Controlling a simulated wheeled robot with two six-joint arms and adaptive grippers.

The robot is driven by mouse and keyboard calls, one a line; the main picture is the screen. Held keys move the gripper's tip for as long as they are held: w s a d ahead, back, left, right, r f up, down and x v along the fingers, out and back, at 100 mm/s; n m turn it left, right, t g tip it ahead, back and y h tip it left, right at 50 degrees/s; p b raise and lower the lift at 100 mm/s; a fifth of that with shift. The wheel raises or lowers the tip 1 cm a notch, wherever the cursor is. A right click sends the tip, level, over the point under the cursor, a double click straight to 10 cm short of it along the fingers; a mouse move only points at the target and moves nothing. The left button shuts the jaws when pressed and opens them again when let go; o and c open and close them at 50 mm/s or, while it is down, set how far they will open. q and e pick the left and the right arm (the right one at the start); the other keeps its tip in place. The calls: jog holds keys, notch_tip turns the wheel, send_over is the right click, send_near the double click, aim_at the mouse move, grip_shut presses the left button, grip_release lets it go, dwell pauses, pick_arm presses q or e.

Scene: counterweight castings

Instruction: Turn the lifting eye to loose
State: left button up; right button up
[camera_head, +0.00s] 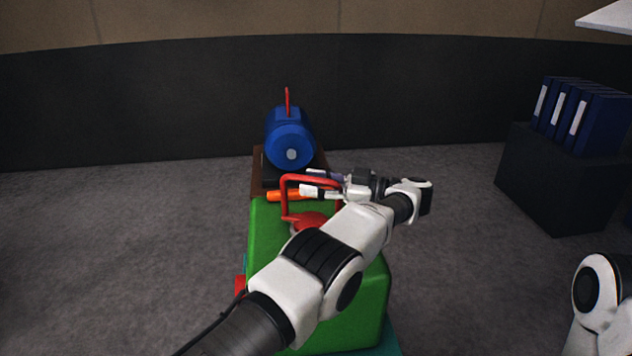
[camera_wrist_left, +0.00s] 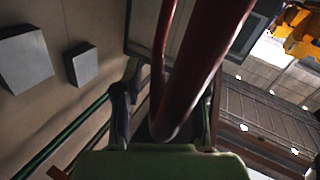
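The red lifting eye (camera_head: 284,200) is a square-cornered loop standing upright on a round red base (camera_head: 305,220) on top of the green casting (camera_head: 268,245). My left gripper (camera_head: 315,184) reaches in from the right at the height of the loop's upper part, with its fingers pointing left. In the left wrist view, the red bar (camera_wrist_left: 205,65) of the eye passes between the two spread fingers (camera_wrist_left: 165,105), with a gap visible beside it. My left forearm hides part of the casting and the base of the eye. My right gripper is out of view.
A blue round-bodied casting (camera_head: 290,145) with a thin red upright eye (camera_head: 287,101) stands behind on a brown support. An orange bar (camera_head: 283,196) lies beside the loop. A dark cabinet (camera_head: 553,180) with blue binders (camera_head: 580,115) stands right. The floor around is clear.

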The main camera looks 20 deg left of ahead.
pick_arm(q)
jog(key=shift+d+r, duration=0.1)
jog(key=shift+r, duration=0.15)
notch_tip(320, 180, up, 10)
jog(key=shift+f, duration=0.15)
